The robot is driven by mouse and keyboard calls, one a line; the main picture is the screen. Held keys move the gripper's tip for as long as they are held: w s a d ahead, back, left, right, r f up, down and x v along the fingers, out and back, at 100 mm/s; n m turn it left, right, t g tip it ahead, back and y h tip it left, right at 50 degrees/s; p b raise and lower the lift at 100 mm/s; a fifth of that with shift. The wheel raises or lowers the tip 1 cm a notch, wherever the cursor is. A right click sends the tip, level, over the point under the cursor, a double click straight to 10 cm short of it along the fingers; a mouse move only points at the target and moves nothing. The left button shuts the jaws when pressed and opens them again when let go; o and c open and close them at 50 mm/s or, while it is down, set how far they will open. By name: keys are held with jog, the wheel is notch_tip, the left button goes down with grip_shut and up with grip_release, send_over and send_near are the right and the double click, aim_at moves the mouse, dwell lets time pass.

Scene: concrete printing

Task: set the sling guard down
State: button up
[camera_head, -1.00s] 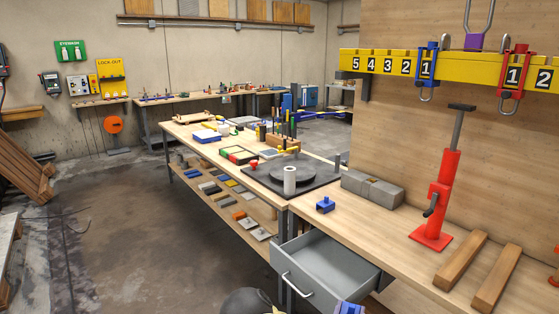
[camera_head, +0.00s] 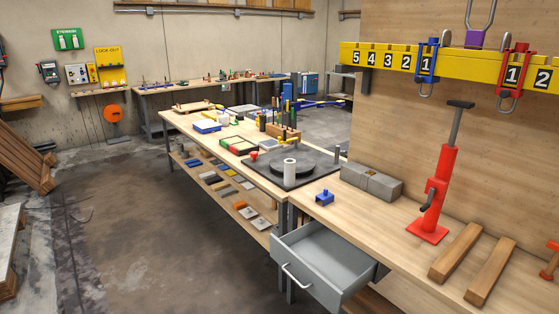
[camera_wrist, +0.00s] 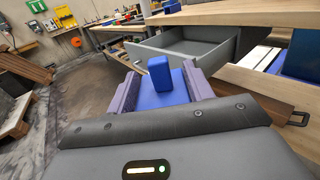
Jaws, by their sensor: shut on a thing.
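The sling guard, a blue piece with an upright tab (camera_wrist: 160,75), is held between the purple fingers of my gripper (camera_wrist: 161,80) in the wrist view. My gripper is shut on it. The guard is in the air in front of the open grey drawer (camera_wrist: 205,44), and the fingers hide its sides. In the head view my gripper and the held guard are out of frame. A similar small blue piece (camera_head: 325,197) stands on the bench (camera_head: 345,215) above the drawer.
The grey drawer (camera_head: 325,265) is pulled out and looks empty. A black plate with a turntable (camera_head: 287,165) lies farther left. Bare benchtop shows around the small blue piece.

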jog(key=s+f, duration=0.4)
jog(key=f, duration=0.1)
jog(key=shift+s+f, duration=0.15)
jog(key=shift+f, duration=0.05)
jog(key=shift+a, duration=0.1)
dwell(0.9)
